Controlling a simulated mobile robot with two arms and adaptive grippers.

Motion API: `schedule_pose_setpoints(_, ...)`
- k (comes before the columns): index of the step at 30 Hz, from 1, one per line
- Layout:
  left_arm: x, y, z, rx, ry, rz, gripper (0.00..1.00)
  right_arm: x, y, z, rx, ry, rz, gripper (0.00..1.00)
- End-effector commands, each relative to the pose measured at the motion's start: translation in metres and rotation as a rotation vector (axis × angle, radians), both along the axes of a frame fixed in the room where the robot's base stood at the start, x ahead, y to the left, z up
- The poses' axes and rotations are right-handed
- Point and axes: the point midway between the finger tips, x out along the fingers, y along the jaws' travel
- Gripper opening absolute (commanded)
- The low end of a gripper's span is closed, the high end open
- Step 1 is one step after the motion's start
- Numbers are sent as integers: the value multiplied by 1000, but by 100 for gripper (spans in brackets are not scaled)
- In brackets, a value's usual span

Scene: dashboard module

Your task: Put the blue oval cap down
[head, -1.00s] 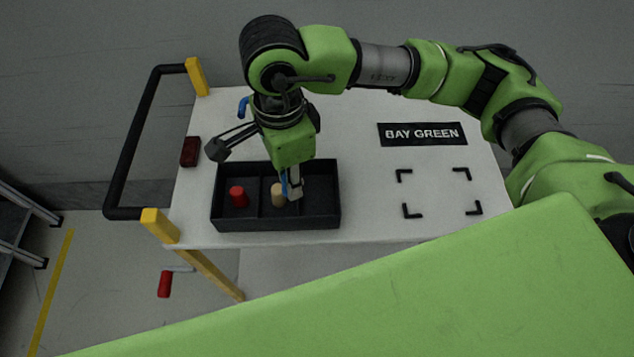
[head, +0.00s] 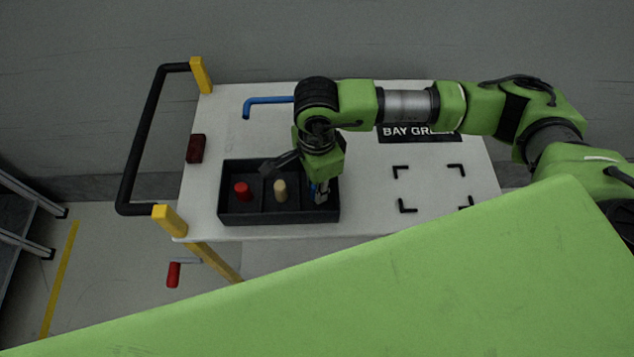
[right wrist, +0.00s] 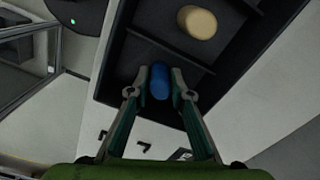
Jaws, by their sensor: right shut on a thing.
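The blue oval cap (right wrist: 160,82) is between the two fingers of my right gripper (right wrist: 160,88) in the right wrist view. In the head view the gripper (head: 320,196) points down over the right compartment of the black tray (head: 262,218), and only a bit of blue shows there. I cannot tell whether the cap touches the tray floor. A tan oval cap (head: 280,190) stands in the middle compartment, also in the right wrist view (right wrist: 198,22). A red cap (head: 242,191) stands in the left compartment. My left gripper is not in view.
The tray is on a white cart top (head: 370,215). A blue bent rod (head: 268,101) lies behind it, and a dark red block (head: 196,148) is at the left edge. Black corner marks (head: 402,172) and a BAY GREEN sign (head: 415,132) are on the right.

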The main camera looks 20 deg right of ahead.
Motion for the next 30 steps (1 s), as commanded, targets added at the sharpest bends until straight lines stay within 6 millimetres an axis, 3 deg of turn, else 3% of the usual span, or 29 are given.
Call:
schedule_pose_setpoints(4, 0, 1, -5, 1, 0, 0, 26, 0, 0, -4, 0, -1, 0, 6)
schedule_pose_setpoints(5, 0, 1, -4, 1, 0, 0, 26, 0, 0, -2, 0, -1, 0, 25)
schedule_pose_setpoints(6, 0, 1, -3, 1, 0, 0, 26, 0, 0, -2, 0, 0, 0, 36)
schedule_pose_setpoints(7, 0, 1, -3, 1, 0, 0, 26, 0, 0, -2, 0, 0, 0, 37)
schedule_pose_setpoints(20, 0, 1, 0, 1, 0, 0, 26, 0, 0, 3, 1, -1, 0, 37)
schedule_pose_setpoints(23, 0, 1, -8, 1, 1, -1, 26, 1, 1, 16, 3, -5, 1, 37)
schedule_pose_setpoints(30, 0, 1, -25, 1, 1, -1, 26, 2, 1, 68, 2, -6, 2, 37)
